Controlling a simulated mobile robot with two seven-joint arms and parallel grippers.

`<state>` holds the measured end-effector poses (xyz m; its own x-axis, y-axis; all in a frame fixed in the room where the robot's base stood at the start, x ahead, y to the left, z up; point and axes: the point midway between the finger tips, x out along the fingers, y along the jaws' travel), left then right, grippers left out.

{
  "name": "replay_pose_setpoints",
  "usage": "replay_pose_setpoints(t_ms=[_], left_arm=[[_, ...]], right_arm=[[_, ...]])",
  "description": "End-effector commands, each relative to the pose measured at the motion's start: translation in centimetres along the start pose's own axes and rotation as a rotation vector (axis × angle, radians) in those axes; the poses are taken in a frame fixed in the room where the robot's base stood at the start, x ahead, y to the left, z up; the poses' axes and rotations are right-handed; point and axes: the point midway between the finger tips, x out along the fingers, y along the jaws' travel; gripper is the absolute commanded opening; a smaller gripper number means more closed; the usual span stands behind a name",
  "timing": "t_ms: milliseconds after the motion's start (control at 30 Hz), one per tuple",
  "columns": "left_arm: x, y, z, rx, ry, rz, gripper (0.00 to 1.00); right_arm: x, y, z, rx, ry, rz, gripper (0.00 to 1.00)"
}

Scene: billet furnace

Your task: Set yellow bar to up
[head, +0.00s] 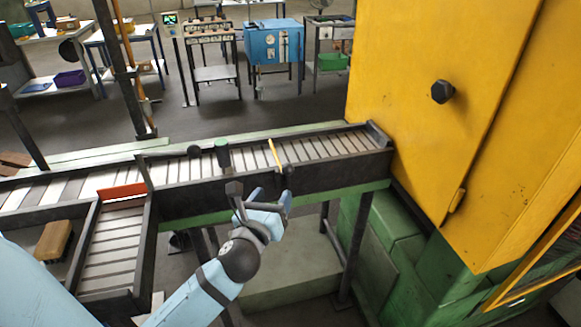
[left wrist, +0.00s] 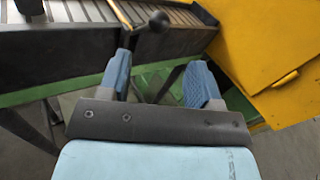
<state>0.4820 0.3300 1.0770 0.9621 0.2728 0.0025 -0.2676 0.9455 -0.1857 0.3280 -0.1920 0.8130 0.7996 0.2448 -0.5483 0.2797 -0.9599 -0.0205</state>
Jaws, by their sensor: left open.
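The yellow bar (head: 275,153) is a thin bar at the near side rail of the roller conveyor. My left gripper (head: 272,197) is open and empty, in front of the conveyor and just below the bar in the picture. Its two blue fingers (left wrist: 160,67) are apart and do not touch the bar. My right gripper is not in view.
The roller conveyor (head: 335,144) runs to a large yellow cabinet (head: 435,45) at the right. A green-topped post (head: 223,153) stands left of the bar.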

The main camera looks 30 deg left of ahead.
Motion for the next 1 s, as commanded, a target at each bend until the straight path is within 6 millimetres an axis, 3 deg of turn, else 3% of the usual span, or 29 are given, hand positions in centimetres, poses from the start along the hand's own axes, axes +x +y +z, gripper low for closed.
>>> replay_pose_setpoints(t_ms=[533,700,1000], left_arm=[[10.7,0.0,0.1,-0.006,0.001,0.000,0.58],[12.3,0.0,0.0,-0.005,0.003,0.000,0.58],[12.7,0.0,-0.1,-0.005,0.003,-0.001,0.58]], right_arm=[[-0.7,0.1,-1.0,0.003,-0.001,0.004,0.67],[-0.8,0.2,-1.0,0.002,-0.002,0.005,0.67],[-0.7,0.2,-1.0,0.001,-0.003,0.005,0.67]])
